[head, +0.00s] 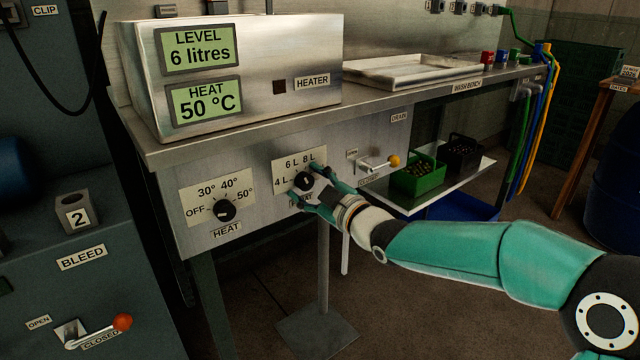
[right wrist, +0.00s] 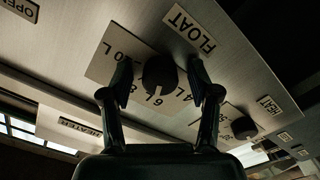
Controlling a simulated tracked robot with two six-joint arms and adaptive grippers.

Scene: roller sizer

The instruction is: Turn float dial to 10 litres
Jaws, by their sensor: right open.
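The float dial is a black round knob (head: 304,181) on a white scale plate on the bench front. In the right wrist view, the float dial (right wrist: 159,74) has its white mark toward the 6 L label. The scale there shows 4, 6, 8 and 10 L, under a FLOAT label (right wrist: 189,29). My right gripper (head: 309,187) is open, with one finger on each side of the knob. In the right wrist view, the gripper (right wrist: 160,76) shows a small gap beside the knob; contact is unclear. The level display (head: 202,47) reads 6 litres. My left gripper is not in view.
The heat dial (head: 224,210) is to the left, and the heat display (head: 205,101) reads 50 °C. A drain lever with an orange knob (head: 394,161) is close on the right. A green crate (head: 418,182) stands on the shelf beyond. A bleed cabinet (head: 85,225) is at left.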

